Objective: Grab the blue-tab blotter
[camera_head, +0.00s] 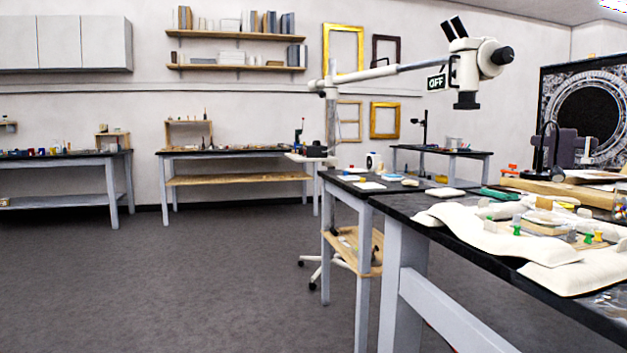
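I cannot make out a blue-tab blotter for certain. Several small flat pale pieces lie on the small dark-topped table (345,188) right of centre. One pale flat piece with a bluish edge (392,177) lies there, too small to tell what it is. A white flat piece (370,185) lies nearer the front of that table. My gripper is not in view.
A large dark-topped bench (400,206) at the right holds white cushions (495,232), a green item (500,193) and small coloured pieces. A microscope (470,62) on a long arm hangs over the tables. Grey floor (220,270) is clear at left and centre.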

